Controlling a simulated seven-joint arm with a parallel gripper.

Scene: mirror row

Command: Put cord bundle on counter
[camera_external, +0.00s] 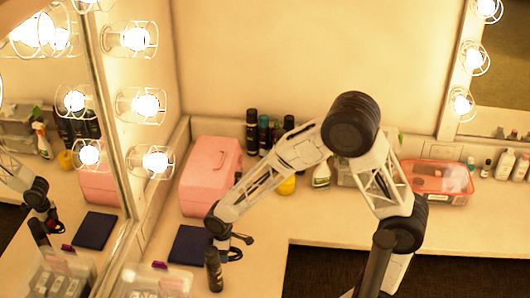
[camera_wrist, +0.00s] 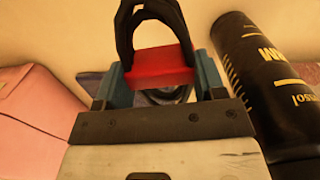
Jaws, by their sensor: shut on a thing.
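The cord bundle (camera_wrist: 155,64) shows in the wrist view as a black loop with a red band around it. My gripper (camera_wrist: 162,85) is shut on the red band, one finger on each side, and the black loop sticks out beyond the fingertips. In the external view, my gripper (camera_external: 224,244) points down over the left part of the cream counter (camera_external: 265,215), with dark cord (camera_external: 241,238) showing at its right side. I cannot tell whether the bundle touches the counter.
A black spray can (camera_external: 213,270) stands close in front of my gripper; it is at the right in the wrist view (camera_wrist: 265,80). A dark blue flat item (camera_external: 188,246) and a pink case (camera_external: 208,175) are near. A clear bin (camera_external: 155,282) stands front left. Counter right of my gripper is bare.

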